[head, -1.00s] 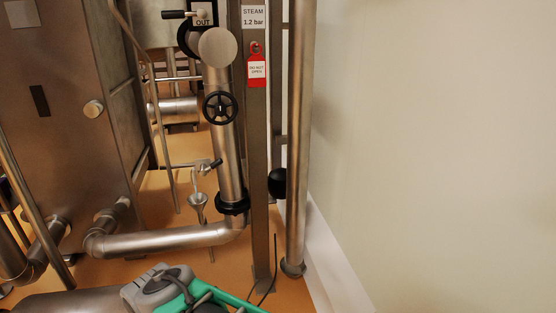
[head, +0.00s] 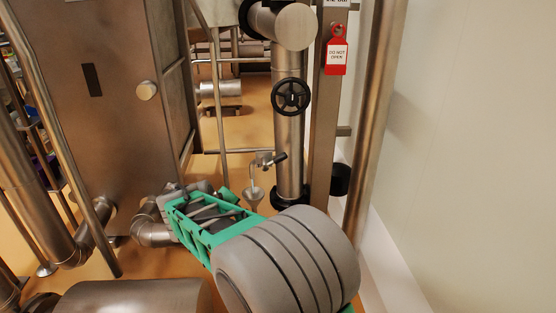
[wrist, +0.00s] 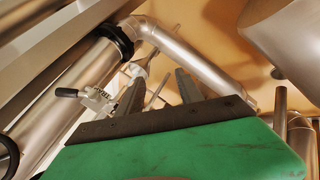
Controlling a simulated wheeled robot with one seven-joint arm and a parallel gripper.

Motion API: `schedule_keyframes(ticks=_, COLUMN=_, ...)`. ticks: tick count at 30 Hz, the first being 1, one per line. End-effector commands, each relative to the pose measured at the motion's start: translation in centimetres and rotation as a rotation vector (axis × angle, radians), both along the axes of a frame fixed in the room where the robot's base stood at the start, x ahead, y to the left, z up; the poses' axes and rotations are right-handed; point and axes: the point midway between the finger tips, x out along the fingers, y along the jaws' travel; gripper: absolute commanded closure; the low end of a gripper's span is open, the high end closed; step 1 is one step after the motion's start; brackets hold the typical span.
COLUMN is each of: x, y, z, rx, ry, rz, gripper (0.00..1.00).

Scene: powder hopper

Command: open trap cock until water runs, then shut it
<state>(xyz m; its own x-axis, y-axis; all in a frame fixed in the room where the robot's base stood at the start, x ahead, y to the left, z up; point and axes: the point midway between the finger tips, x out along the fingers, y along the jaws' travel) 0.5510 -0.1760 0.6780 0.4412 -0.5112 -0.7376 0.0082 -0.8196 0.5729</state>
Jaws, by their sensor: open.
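The small trap cock (head: 266,160) with a black lever sits low beside the upright steel pipe in the head view. Its lever points up and to the right. A pale spout bends down from it over a small metal funnel (head: 254,197). I cannot make out running water. In the wrist view the cock (wrist: 98,98) and its black lever (wrist: 67,92) lie left of my gripper (wrist: 160,84). The gripper's two grey fingers are apart, with nothing held between them. The funnel (wrist: 138,70) shows beyond the left finger. In the head view my arm hides the floor in front.
A black handwheel (head: 291,96) is on the upright pipe above the cock. A red DO NOT OPEN tag (head: 336,55) hangs on the steel post to the right. A large steel cabinet (head: 95,120) stands left, and a pale wall (head: 470,140) closes the right side.

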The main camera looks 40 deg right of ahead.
Motion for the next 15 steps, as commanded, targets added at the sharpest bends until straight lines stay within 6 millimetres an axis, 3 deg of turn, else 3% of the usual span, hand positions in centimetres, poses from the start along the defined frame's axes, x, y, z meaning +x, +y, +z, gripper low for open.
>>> schedule_keyframes(ticks=1, x=2.6, y=-3.5, z=-0.4, rx=-0.148, ry=0.009, rz=0.003, gripper=0.57)
schedule_keyframes(ticks=3, x=5.1, y=-8.3, z=0.5, rx=-0.389, ry=0.043, rz=0.008, gripper=0.57)
schedule_keyframes(ticks=6, x=6.5, y=-13.3, z=1.9, rx=-0.733, ry=0.160, rz=0.000, gripper=0.57)
schedule_keyframes(ticks=9, x=6.1, y=-15.7, z=3.2, rx=-0.993, ry=0.304, rz=-0.021, gripper=0.57)
schedule_keyframes(ticks=15, x=4.4, y=-16.7, z=4.8, rx=-1.275, ry=0.528, rz=-0.063, gripper=0.57)
